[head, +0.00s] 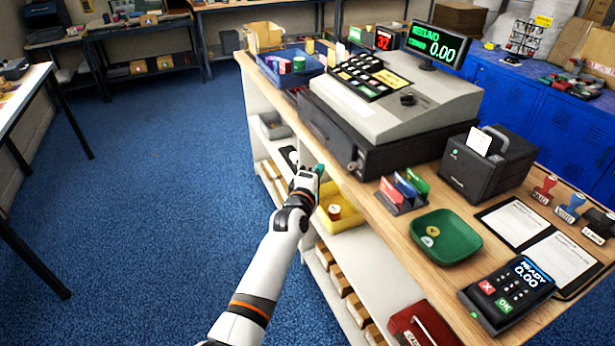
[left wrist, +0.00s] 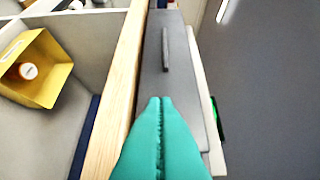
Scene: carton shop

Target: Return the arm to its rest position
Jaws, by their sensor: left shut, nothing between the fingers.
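My left arm comes in from the bottom of the head view, and its left gripper (head: 319,169) is at the front edge of the wooden counter, just in front of the cash register's dark drawer. In the left wrist view the two green fingers of the left gripper (left wrist: 160,102) lie together with nothing between them. The grey drawer front with its bar handle (left wrist: 165,48) is just beyond the fingertips. Whether the fingers touch it I cannot tell. My right gripper is not in view.
The cash register (head: 395,105) stands on the counter (head: 360,185). Below the counter edge are shelves with a yellow bin (head: 345,222). A card stand (head: 404,192), a green tray (head: 446,236) and a card terminal (head: 507,292) lie to the right. Blue carpet (head: 170,200) to the left is clear.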

